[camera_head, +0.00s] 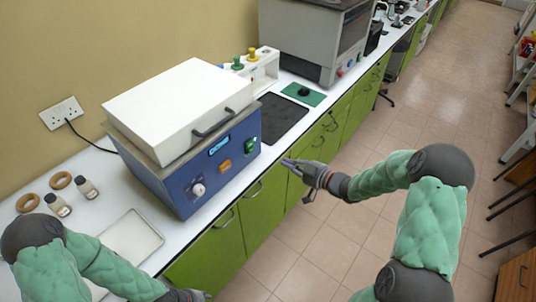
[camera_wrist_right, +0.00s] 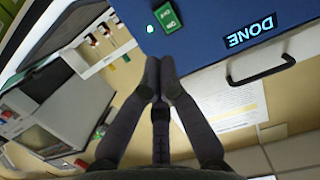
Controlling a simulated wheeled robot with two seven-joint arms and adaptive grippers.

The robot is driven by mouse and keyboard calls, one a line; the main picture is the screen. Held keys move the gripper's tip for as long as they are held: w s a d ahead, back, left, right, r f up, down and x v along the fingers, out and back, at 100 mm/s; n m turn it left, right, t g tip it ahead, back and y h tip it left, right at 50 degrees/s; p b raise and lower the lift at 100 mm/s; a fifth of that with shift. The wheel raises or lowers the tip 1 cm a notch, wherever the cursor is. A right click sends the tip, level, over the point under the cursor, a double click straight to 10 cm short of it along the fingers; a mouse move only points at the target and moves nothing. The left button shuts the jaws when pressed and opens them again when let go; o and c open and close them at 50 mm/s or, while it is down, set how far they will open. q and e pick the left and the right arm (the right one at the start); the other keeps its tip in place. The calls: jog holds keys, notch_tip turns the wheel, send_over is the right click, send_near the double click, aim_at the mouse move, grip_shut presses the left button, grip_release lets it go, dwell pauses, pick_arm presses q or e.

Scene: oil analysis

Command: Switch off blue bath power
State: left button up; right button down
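The blue bath (camera_head: 190,178) stands on the white bench with a white lid (camera_head: 180,100) closed on top. Its front has a lit display (camera_head: 219,145), an orange button (camera_head: 224,167), a white knob (camera_head: 198,190) and a green power switch (camera_head: 252,146). In the right wrist view the switch (camera_wrist_right: 168,17) and the display reading "DONE" (camera_wrist_right: 250,28) appear upside down. My right gripper (camera_head: 288,162) is to the right of the switch, apart from it. Its fingertips (camera_wrist_right: 160,68) are together with nothing between them. My left gripper (camera_head: 188,295) is partly cut off at the bottom edge.
A metal tray (camera_head: 132,240), small bottles (camera_head: 87,187) and cork rings (camera_head: 60,180) are left of the bath. A dark mat (camera_head: 275,120) and a grey machine (camera_head: 310,40) are beyond it.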

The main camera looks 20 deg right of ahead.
aim_at(253, 148)
jog(key=b+x, duration=0.2)
jog(key=x, duration=1.1)
jog(key=shift+w+a, duration=0.2)
jog(key=shift+w, duration=0.15)
